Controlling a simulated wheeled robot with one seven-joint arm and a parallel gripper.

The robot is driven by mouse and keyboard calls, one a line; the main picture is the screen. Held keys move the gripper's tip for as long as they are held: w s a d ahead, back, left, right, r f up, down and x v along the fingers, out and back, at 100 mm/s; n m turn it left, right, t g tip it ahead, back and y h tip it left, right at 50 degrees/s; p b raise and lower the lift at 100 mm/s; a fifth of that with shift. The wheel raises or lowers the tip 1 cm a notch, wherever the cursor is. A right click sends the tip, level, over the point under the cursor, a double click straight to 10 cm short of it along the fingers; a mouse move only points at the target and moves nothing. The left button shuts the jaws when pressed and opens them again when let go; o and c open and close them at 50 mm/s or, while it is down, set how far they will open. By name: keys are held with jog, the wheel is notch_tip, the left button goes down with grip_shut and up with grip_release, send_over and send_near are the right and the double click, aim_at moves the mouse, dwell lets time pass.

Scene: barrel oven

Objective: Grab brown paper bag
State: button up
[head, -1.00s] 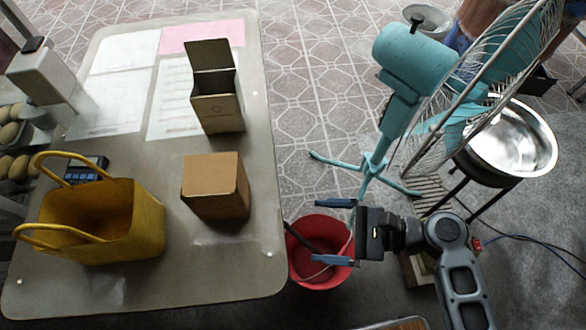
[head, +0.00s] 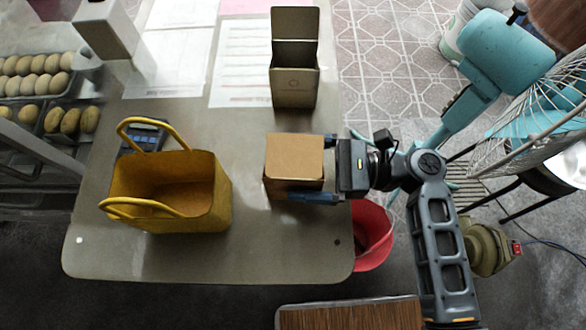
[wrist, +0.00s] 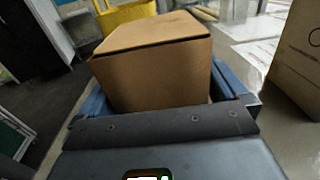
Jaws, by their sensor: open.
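The brown paper bag (head: 294,158) looks like a closed, box-shaped brown package standing upright on the table (head: 255,240). My gripper (head: 318,169) is open at its right side. One finger is at the bag's far right edge and the other is along its near side. In the wrist view the bag (wrist: 155,65) fills the space between the two blue fingers, which reach along both its sides. I cannot tell whether either finger touches it. The bag's lower part is hidden by the gripper in the wrist view.
A yellow handled bag (head: 205,190) stands to the left. An open-topped brown box (head: 294,88) stands behind. A red bucket (head: 373,235) is on the floor beside the table's right edge. A teal fan (head: 505,45) stands at the right, and a wooden surface (head: 350,315) is in front.

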jog(key=shift+w+a, duration=0.1)
jog(key=shift+a, duration=0.95)
jog(key=c, duration=0.8)
jog(key=shift+o, duration=0.2)
jog(key=shift+r, duration=0.1)
